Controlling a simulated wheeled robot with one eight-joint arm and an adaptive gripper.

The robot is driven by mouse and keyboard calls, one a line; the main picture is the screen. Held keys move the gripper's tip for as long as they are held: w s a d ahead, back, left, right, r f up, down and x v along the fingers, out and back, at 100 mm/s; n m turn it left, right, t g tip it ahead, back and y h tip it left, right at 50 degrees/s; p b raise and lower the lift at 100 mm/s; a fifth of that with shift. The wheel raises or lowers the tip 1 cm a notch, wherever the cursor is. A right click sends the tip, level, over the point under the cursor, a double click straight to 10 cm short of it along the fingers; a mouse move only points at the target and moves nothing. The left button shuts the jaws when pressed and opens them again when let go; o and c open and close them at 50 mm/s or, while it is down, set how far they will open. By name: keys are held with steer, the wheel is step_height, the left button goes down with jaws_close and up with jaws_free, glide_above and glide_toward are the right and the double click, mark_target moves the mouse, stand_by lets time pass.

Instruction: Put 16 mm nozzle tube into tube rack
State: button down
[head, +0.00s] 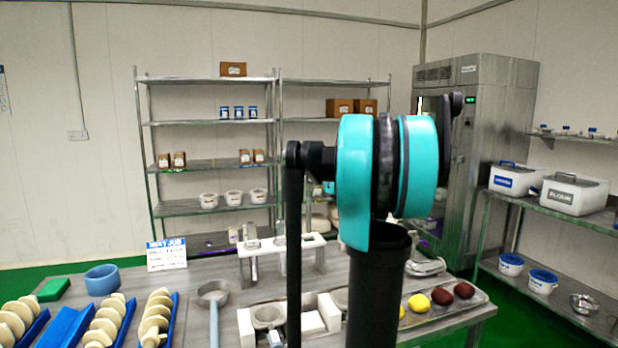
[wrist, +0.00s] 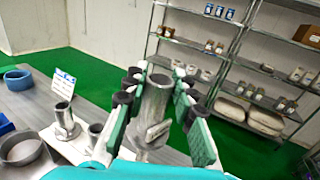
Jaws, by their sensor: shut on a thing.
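In the wrist view my gripper (wrist: 160,92) is shut on a grey metal nozzle tube (wrist: 155,108), its green pads on either side. The tube is roughly upright, with its open mouth up and a small pale label low on its side; I cannot read the size. The white tube rack (head: 305,243) stands on the table in the head view, partly behind my arm. Metal tubes stand in it, and two show left of the held tube in the wrist view (wrist: 63,118). In the head view my arm hides the gripper and the held tube.
A metal ring with a handle (head: 212,292) lies left of the rack. Blue trays with pale discs (head: 120,310), a blue ring (head: 102,280) and a sign (head: 167,254) are further left. A tray with coloured balls (head: 465,308) is right. Shelves (head: 205,123) stand behind.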

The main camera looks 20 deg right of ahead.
steer(key=shift+f, duration=0.1)
stand_by(0.3)
glide_above(310, 217)
steer(key=shift+w+f, duration=0.15)
steer(key=shift+f, duration=1.15)
steer(key=shift+w+f, duration=0.1)
steer(key=shift+f, duration=1.2)
steer(key=shift+f, duration=0.15)
steer(key=shift+f, duration=4.45)
steer(key=c, duration=1.2)
jaws_free()
steer(key=shift+o, duration=0.2)
steer(key=shift+o, duration=1)
